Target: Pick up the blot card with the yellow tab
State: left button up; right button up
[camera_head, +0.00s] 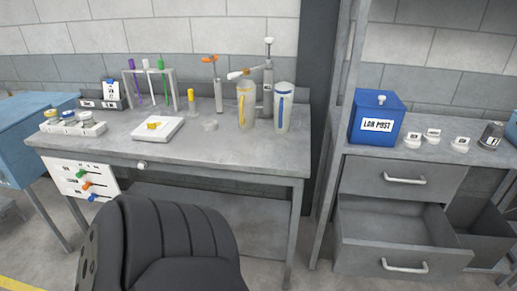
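Neither of my grippers is in view. No blot card with a yellow tab can be made out for certain. A small yellow piece (154,126) lies on a flat white square plate (170,134) on the grey workbench (225,155); I cannot tell whether it is a card tab. A dark holder (91,103) at the back left of the bench has a white card with a blue top (110,88) standing at it. A white panel (72,176) on the bench front bears green, orange and blue pieces.
A rack (173,88) with purple, white and green-topped items, a yellow-marked jug (246,105) and a blue-marked jug (283,108) stand on the bench. A black chair (165,245) blocks the front. A blue "LAB POST" box (376,105) stands right, above an open drawer (400,243).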

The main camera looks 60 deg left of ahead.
aim_at(153, 125)
jog(key=u, duration=2.75)
